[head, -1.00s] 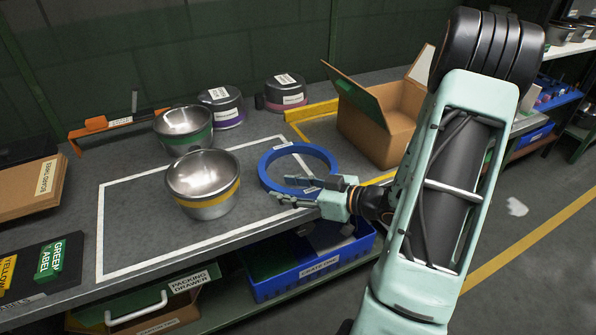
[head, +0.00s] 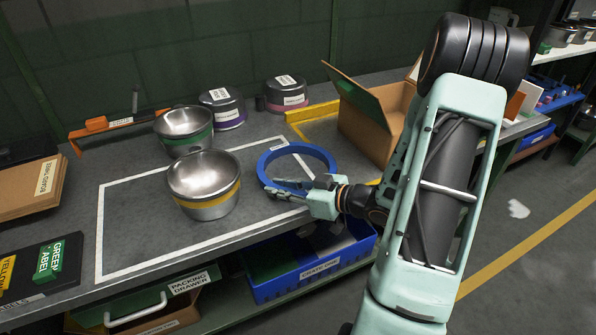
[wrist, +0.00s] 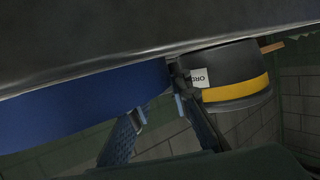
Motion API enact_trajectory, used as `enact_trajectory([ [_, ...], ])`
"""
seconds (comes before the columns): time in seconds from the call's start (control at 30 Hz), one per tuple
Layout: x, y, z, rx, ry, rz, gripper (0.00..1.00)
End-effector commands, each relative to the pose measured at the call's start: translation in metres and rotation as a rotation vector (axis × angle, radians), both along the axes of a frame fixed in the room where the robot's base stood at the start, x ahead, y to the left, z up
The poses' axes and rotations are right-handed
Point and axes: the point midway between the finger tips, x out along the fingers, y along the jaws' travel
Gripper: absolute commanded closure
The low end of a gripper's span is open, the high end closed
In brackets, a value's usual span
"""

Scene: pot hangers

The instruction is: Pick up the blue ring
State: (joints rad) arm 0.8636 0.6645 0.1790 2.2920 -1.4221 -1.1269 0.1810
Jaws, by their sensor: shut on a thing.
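The blue ring (head: 265,162) lies around the right edge of the white outline on the workbench, near the bench's front edge. My gripper (head: 274,187) is shut on the near side of the ring's wall. In the wrist view the ring (wrist: 80,100) is a broad blue band running from the left to my gripper (wrist: 160,98). The fingers hide part of the near rim. I cannot tell whether the ring is clear of the bench.
A steel bowl with a yellow band (head: 203,187) stands close left of the ring; a green-banded bowl (head: 184,128) is behind it. An open cardboard box (head: 365,135) stands behind right. A blue crate (head: 320,268) sits below the bench edge. Dark lidded pots (head: 286,94) stand at the back.

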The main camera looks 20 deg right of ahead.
Motion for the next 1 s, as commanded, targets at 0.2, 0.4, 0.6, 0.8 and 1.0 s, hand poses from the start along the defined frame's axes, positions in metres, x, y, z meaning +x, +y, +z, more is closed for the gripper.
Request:
enact_trajectory([
  [0.2, 0.0, 0.0, 0.001, -0.001, -0.001, 0.0, 1.0],
  [0.4, 0.0, 0.0, 0.017, -0.003, -0.003, 0.0, 1.0],
  [0.6, -0.015, -0.006, 0.054, -0.004, -0.002, -0.004, 1.0],
  [0.8, -0.053, -0.015, 0.1, -0.004, -0.002, -0.005, 1.0],
  [1.0, -0.1, -0.028, 0.117, -0.002, 0.0, -0.005, 1.0],
])
